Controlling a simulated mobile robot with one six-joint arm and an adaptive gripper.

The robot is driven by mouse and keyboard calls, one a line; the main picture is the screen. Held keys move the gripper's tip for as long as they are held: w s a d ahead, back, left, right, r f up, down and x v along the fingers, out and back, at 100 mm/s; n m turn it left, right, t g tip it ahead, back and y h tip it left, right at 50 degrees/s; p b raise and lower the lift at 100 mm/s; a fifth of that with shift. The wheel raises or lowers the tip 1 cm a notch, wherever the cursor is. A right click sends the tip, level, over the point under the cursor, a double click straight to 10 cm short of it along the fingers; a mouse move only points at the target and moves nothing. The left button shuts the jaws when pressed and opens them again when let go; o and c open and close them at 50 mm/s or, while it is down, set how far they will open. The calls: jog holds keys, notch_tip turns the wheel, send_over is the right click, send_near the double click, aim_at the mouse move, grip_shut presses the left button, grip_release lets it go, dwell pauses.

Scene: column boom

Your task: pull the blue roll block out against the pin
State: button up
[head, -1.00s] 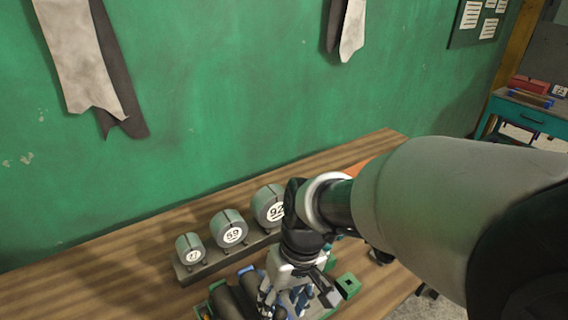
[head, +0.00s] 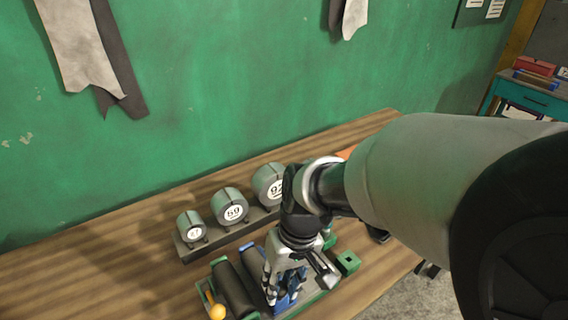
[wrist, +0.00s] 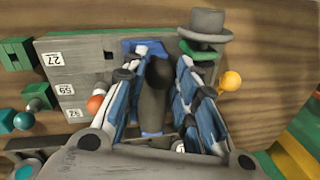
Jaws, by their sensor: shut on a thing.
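The blue roll block shows in the head view (head: 247,247) as a small blue piece at the far end of a dark roller, and in the wrist view (wrist: 147,46) beyond the fingers. A dark roller (wrist: 156,92) runs from it between my fingers. My gripper (head: 283,292) is over the machine on the bench, fingers pointing down. In the wrist view my gripper (wrist: 157,75) has its blue-and-grey fingers on either side of the block and roller, shut on the block. The exact contact is hidden. I cannot pick out the pin with certainty.
A rack behind holds grey rolls marked 59 (head: 230,205) and 92. A yellow ball knob (head: 217,312) stands at the machine's left end. A green block (head: 347,262) lies to the right. The wooden bench (head: 120,285) is clear at the left.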

grip_shut()
jog(key=shift+w+d, duration=0.5)
jog(key=shift+d, duration=0.25)
jog(key=shift+w+d, duration=0.5)
jog(key=shift+d, duration=0.2)
jog(key=shift+a, duration=0.1)
jog(key=o, duration=0.8)
grip_release()
jog(key=shift+s, duration=0.1)
jog(key=shift+c, duration=0.2)
